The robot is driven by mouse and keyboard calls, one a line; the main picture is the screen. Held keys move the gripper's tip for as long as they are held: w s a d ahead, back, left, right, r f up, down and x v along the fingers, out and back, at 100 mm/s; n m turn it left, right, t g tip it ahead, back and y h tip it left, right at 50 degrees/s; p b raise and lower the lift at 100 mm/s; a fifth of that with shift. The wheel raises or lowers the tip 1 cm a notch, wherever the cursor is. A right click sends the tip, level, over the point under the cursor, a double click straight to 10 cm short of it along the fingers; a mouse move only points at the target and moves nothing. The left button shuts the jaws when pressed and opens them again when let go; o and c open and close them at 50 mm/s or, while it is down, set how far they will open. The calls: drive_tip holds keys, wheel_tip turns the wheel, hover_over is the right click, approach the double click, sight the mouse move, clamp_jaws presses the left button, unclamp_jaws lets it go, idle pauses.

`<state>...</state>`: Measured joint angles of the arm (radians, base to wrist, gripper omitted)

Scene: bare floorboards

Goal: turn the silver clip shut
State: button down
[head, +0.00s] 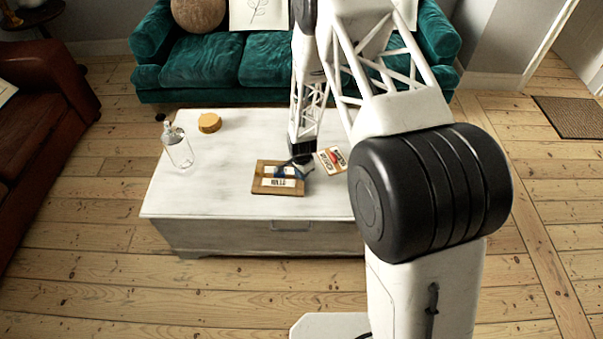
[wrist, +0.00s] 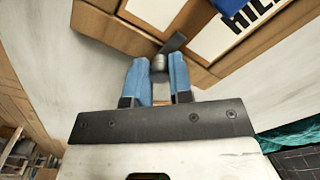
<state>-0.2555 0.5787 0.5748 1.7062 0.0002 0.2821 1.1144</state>
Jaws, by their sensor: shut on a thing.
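A wooden-framed board (head: 256,178) with white lettered panels lies on the white table; its brown frame (wrist: 109,31) fills the top of the wrist view. The silver clip (wrist: 161,61) is a small grey piece at the frame's edge with a darker flat arm reaching over the wood. My gripper (wrist: 157,72) has its two blue fingertips on either side of the clip and is shut on it. In the head view my gripper (head: 303,170) is at the board's far right corner and hides the clip. I cannot tell how far the clip is turned.
The white table (head: 215,165) also bears a glass bottle (head: 178,150), a round wooden piece (head: 209,123) and a small printed card (head: 333,160) just right of my gripper. A blue thing (head: 287,172) lies on the board. The table's left half is mostly clear. A green sofa (head: 210,62) stands behind.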

drive_tip(key=c, duration=1)
unclamp_jaws()
drive_tip(key=shift+r, duration=0.1)
drive_tip(key=shift+r, duration=3.8)
